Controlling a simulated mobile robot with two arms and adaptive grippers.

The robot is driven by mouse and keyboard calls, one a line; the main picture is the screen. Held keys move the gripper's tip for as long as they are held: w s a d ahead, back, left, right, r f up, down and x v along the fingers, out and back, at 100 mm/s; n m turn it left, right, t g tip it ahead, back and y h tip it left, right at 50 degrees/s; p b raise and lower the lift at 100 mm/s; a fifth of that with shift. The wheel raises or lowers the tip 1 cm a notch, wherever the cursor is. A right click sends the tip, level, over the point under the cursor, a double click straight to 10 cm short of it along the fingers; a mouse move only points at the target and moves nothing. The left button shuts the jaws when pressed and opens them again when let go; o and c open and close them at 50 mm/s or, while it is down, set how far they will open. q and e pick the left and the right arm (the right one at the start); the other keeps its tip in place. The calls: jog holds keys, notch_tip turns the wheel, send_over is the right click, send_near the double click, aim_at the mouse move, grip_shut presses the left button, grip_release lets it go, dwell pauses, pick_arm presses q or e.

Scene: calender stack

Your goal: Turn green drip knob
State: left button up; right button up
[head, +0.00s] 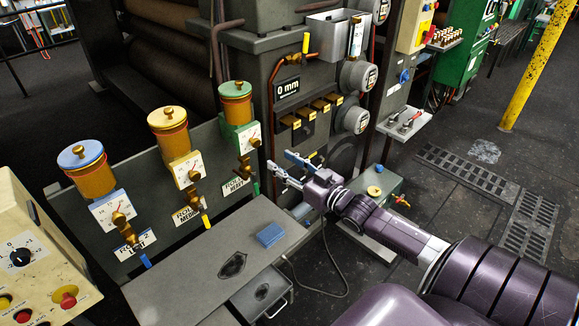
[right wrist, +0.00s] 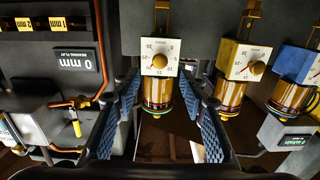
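The green drip oiler (head: 236,103) is the rightmost of three amber oilers in the head view. Its brass knob (head: 255,143) sits low on a white dial, and the knob (right wrist: 160,61) shows above the amber cup in the right wrist view, which looks upside down. My right gripper (head: 282,168) is to the right of and below this oiler, apart from the knob. In the wrist view its two blue-padded fingers (right wrist: 160,122) are spread with nothing between them touching; the oiler shows in the gap beyond. My left gripper is not in view.
Yellow (head: 169,130) and blue (head: 86,170) oilers stand to the left. A grey bench top (head: 190,280) with a blue pad (head: 270,235) lies in front, an open drawer below it. The roll stand with its "0 mm" display (head: 287,86) rises behind my gripper.

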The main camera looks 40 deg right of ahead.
jog(key=shift+s+d, duration=0.1)
jog(key=shift+s, duration=1)
jog(key=s+d+f+m+g+h+b, duration=0.1)
jog(key=s+f+g, duration=0.15)
jog(key=f, duration=0.95)
jog(key=s+d+f+g+h, duration=0.15)
jog(key=s+f, duration=0.25)
jog(key=f, duration=0.7)
jog(key=s+a+f+g+b, duration=0.1)
jog(key=s+f+g, duration=0.1)
jog(key=s+f, duration=0.45)
jog(key=s+a+f+g, duration=0.2)
jog(key=s+f, duration=0.1)
jog(key=f, duration=0.7)
jog(key=s+a+f+n+g, duration=0.1)
jog(key=s+a+f+g, duration=0.2)
jog(key=s+a+f, duration=0.3)
jog(key=s+a+f+n+g+y+b, duration=0.1)
jog(key=s+a+f+g, duration=0.2)
jog(key=s+a+f, duration=0.4)
jog(key=s+a+f+g+b, duration=0.1)
jog(key=s+a+f+g, duration=0.2)
jog(key=s, duration=1.5)
jog(key=a+f, duration=0.3)
jog(key=f, duration=0.3)
jog(key=shift+s+a+f+n, duration=0.2)
jog(key=shift+s+a+n, duration=0.15)
jog(key=shift+n, duration=0.05)
